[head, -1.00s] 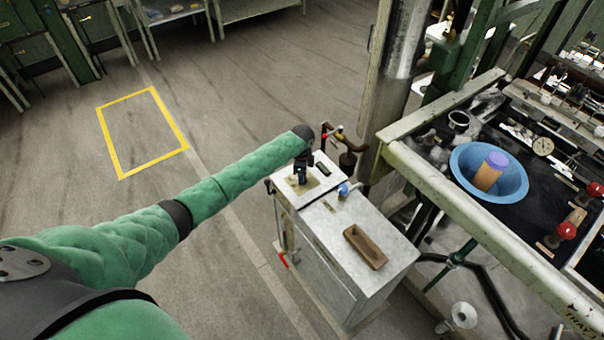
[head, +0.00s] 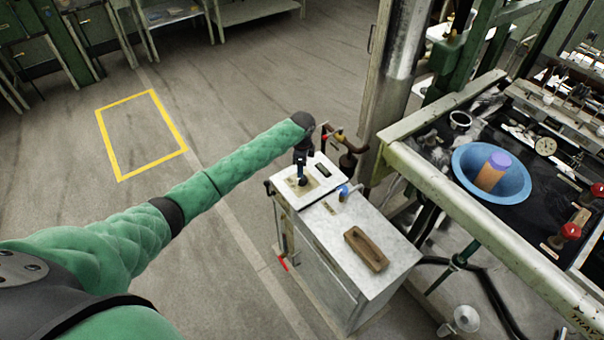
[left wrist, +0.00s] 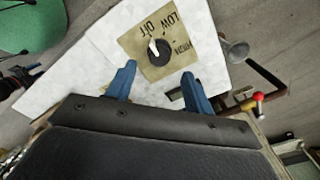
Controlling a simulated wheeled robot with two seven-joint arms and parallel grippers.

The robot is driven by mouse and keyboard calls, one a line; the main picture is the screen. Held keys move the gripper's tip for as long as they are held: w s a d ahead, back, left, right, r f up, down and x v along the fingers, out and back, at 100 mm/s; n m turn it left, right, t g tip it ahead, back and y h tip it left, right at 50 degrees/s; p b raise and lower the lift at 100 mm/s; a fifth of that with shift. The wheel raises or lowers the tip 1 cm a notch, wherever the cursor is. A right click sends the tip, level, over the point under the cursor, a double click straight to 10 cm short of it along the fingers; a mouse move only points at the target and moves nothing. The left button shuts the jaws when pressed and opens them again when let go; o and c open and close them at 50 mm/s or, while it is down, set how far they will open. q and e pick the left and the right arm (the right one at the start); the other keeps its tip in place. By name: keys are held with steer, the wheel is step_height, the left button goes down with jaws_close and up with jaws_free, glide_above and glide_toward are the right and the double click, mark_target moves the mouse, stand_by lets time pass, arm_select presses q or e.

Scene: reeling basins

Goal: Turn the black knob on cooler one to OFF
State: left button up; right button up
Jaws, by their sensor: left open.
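The black knob (left wrist: 159,52) sits on a tan label plate (left wrist: 133,42) in the left wrist view. Its white pointer is on the knob's upper left, roughly toward the OFF lettering; LOW is at the plate's top and another label is at right, partly unreadable. My left gripper (left wrist: 158,86) is open, its two blue fingers apart, with the knob visible beyond and between the tips, not gripped. In the head view my left gripper (head: 301,160) is above the plate on top of the pale cooler cabinet (head: 337,222); the knob is small there. My right gripper is not in view.
A brown tray (head: 366,249) and a blue-capped item (head: 343,192) are on the cabinet top. A pipe with a red handle (head: 325,136) stands close behind the gripper. At right is a bench with a blue basin (head: 513,184). Floor at left is clear.

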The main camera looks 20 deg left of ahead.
arm_select(q)
steer(key=shift+r, duration=1.1)
